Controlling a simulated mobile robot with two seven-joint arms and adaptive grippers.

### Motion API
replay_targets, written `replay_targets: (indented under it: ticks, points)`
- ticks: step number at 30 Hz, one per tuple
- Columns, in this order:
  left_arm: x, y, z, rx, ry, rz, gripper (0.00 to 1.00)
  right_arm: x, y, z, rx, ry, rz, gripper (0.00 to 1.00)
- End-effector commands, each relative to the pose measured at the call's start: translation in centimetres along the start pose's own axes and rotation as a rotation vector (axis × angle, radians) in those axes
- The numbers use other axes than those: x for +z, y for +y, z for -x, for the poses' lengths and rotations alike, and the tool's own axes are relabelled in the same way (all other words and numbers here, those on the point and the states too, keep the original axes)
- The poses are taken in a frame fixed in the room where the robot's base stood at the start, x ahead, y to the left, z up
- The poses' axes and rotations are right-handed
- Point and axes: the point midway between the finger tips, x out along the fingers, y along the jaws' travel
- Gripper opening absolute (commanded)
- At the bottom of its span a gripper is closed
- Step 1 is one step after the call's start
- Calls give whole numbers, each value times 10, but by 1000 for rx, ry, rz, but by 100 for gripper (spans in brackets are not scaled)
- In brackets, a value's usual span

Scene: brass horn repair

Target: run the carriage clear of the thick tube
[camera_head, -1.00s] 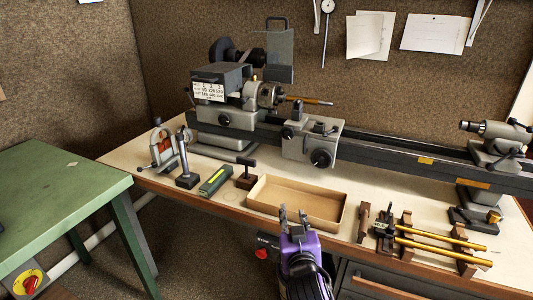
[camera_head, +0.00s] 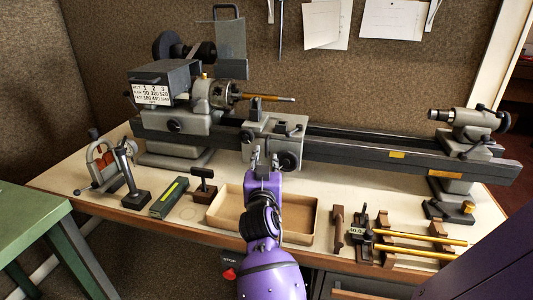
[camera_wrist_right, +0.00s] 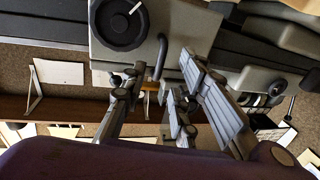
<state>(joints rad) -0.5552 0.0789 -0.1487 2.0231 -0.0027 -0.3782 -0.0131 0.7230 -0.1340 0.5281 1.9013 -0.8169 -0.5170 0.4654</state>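The grey lathe carriage (camera_head: 262,150) sits on the dark bed (camera_head: 350,146), left of the bed's middle. A brass tube (camera_head: 276,98) sticks out to the right from the chuck (camera_head: 228,94), and the carriage stands below it. The carriage's black handwheel (camera_head: 288,161) faces front; it also shows in the wrist view (camera_wrist_right: 120,22). My right gripper (camera_head: 265,152) is open and empty in front of the carriage, just left of the handwheel in the head view. Whether its fingers touch the carriage is unclear. My left gripper is not in view.
An open cardboard tray (camera_head: 304,237) lies below my right arm. Two brass tubes (camera_head: 430,242) rest on wooden supports at the front right. The tailstock (camera_head: 463,124) stands at the bed's right end. The bed between carriage and tailstock is clear. Small tools stand at the left.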

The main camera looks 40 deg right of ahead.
Motion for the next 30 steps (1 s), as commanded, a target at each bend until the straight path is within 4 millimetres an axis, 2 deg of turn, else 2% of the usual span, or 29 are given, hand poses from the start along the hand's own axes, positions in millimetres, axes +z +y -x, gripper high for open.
replay_targets:
  ticks: [3,7,18,25,30]
  points:
    - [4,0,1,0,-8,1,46,-2,0,-20,0,1,0,28]
    - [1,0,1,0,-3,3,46,-1,0,-34,-1,1,0,28]
    - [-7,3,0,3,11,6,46,0,0,-42,-1,0,-1,28]
    - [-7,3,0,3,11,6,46,0,0,-41,-1,0,-1,0]
    - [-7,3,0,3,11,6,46,0,0,-41,-1,-1,-1,0]
